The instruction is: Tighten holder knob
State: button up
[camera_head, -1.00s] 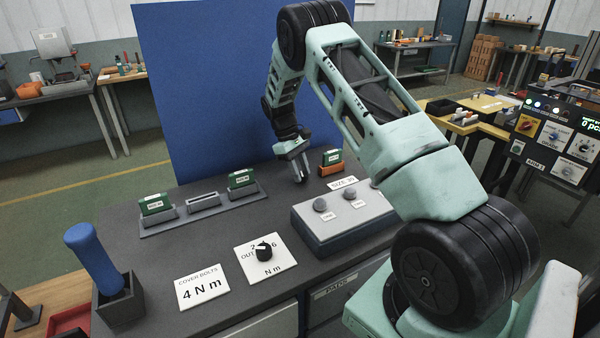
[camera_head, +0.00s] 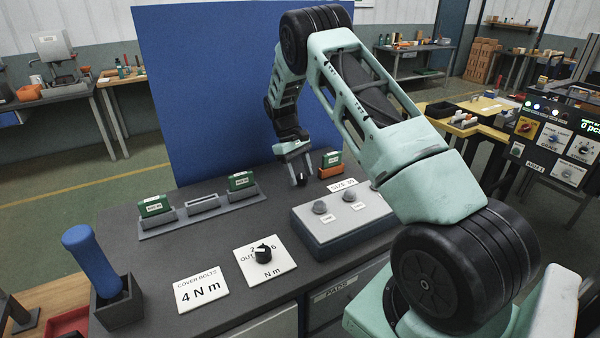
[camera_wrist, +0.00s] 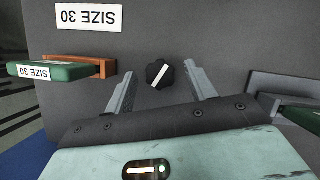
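In the wrist view a small black knob (camera_wrist: 159,75) with a white pointer line stands on the dark bench top, beside an orange holder (camera_wrist: 92,66) that carries a green block (camera_wrist: 52,71) marked SIZE 30. The pointer line is slanted. My gripper (camera_wrist: 161,80) is open, with one finger on each side of the knob and a clear gap to both; I cannot tell its height above the knob. In the head view my gripper (camera_head: 297,172) points down just left of the orange holder (camera_head: 330,171); the knob cannot be made out there.
A grey box with two knobs (camera_head: 345,216) stands in front of my gripper. A rack with green blocks (camera_head: 200,209) lies to the left. A blue panel (camera_head: 215,90) stands behind.

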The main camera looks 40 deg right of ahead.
jog(key=b+v, duration=0.3)
jog(key=v, duration=1.4)
jog(key=shift+b, duration=0.35)
jog(key=shift+w+r, duration=0.1)
jog(key=s+a+n+t, duration=0.1)
jog(key=s+a, duration=0.3)
jog(key=a, duration=0.6)
jog(key=s+a+n+t+b, duration=0.1)
jog(key=s+a+n, duration=0.15)
jog(key=a, duration=0.85)
jog(key=s+a+n+t, duration=0.1)
jog(key=s+a, duration=0.3)
jog(key=a, duration=0.6)
jog(key=s+a+f+n+y, duration=0.1)
jog(key=s+a, duration=0.4)
jog(key=s, duration=0.2)
jog(key=s+a+f, duration=0.1)
jog(key=s+a, duration=0.3)
jog(key=s, duration=0.4)
jog(key=s+f+n+t, duration=0.1)
jog(key=s+f, duration=0.3)
jog(key=s, duration=0.9)
jog(key=shift+f+n+b, duration=0.25)
jog(key=shift+n+b, duration=0.1)
jog(key=shift+b, duration=0.1)
